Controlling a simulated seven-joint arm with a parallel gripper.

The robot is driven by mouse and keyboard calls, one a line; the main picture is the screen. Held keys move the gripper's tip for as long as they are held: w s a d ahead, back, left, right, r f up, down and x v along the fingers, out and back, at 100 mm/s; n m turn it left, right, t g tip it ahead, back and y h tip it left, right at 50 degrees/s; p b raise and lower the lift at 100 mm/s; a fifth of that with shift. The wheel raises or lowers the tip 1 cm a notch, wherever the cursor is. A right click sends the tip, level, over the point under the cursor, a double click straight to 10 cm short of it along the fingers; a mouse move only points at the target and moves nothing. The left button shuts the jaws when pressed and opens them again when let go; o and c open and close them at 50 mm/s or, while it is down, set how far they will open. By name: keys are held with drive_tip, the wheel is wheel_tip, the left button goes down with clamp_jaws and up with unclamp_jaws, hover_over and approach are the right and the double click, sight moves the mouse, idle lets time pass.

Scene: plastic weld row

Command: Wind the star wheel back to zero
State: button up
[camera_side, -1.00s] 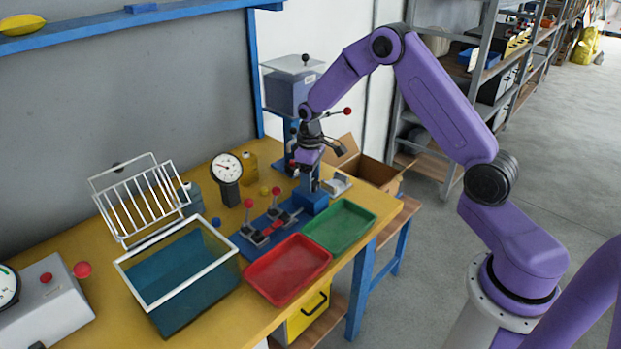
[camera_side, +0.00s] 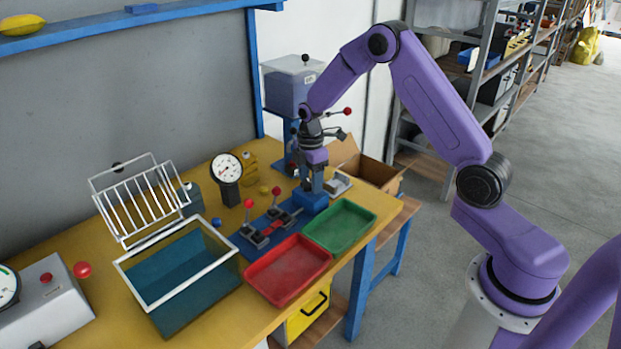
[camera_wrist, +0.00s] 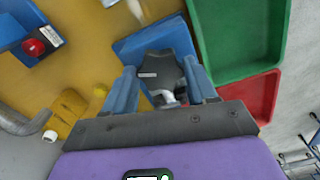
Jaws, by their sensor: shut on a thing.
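A dark grey lobed piece, which looks like the star wheel (camera_wrist: 165,70), sits at a blue block (camera_wrist: 150,40) in the wrist view. My gripper (camera_wrist: 163,90) has its two blue fingers on either side of the piece, shut on it. In the side view my gripper (camera_side: 313,184) points down at the blue block (camera_side: 311,201), at the far right end of the blue base strip. There my fingers hide the wheel. A round white dial gauge (camera_side: 227,168) stands upright to the left; its reading is too small to tell.
Toggle clamps with red knobs (camera_side: 249,203) stand on the blue strip. A red tray (camera_side: 288,268) and a green tray (camera_side: 340,227) lie in front. A blue press column (camera_side: 291,135) stands behind my gripper. A cardboard box (camera_side: 378,172) is at right, a glass tank (camera_side: 180,270) at left.

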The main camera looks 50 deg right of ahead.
sight(310, 183)
drive_tip(key=shift+n, duration=2.1)
drive_tip(key=o, duration=1.1)
drive_tip(key=shift+c, duration=0.2)
wheel_tip(310, 183, up, 18)
drive_tip(key=shift+f, duration=0.25)
drive_tip(key=shift+a, duration=0.1)
